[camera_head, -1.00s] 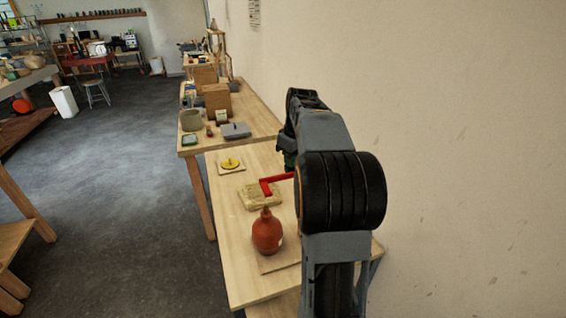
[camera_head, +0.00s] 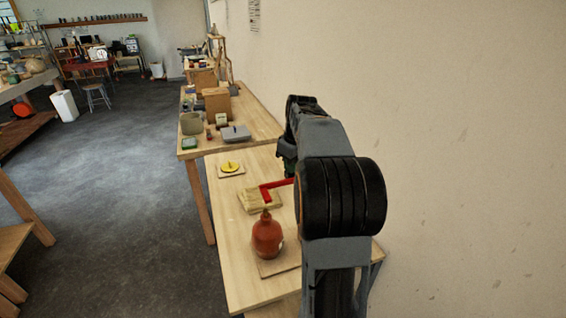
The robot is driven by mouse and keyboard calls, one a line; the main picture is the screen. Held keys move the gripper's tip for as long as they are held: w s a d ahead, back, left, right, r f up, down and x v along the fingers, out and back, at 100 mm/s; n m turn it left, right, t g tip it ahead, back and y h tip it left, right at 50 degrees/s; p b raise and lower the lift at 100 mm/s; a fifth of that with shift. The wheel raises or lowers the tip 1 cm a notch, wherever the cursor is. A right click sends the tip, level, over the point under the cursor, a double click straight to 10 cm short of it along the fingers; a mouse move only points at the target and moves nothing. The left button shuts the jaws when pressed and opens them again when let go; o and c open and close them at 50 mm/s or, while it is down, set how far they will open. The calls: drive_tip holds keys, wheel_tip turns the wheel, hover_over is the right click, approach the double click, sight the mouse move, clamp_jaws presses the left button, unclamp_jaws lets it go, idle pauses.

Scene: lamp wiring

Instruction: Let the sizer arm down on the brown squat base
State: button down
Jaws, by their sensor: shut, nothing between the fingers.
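A squat red-brown, bottle-shaped base with a narrow neck (camera_head: 267,236) stands upright on a thin square board (camera_head: 276,266) at the near part of the bench. A bent red bar (camera_head: 277,187), which looks like the sizer arm, shows behind it, over a pale wooden block (camera_head: 256,201). The bar's right end goes out of sight behind my arm, and it is apart from the brown base in the picture. I cannot tell its height above the block. My gripper is hidden behind my own arm links, so its fingers do not show.
A yellow disc (camera_head: 230,166) on a small square plate lies farther back. A second table (camera_head: 248,112) beyond holds a grey tool (camera_head: 235,133), a green box (camera_head: 190,143), a pot and wooden boxes. A plain wall (camera_head: 460,150) closes the right side. The floor is open on the left.

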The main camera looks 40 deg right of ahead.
wheel_tip(320, 180, up, 11)
drive_tip(key=p, duration=0.9)
drive_tip(key=shift+f, duration=0.15)
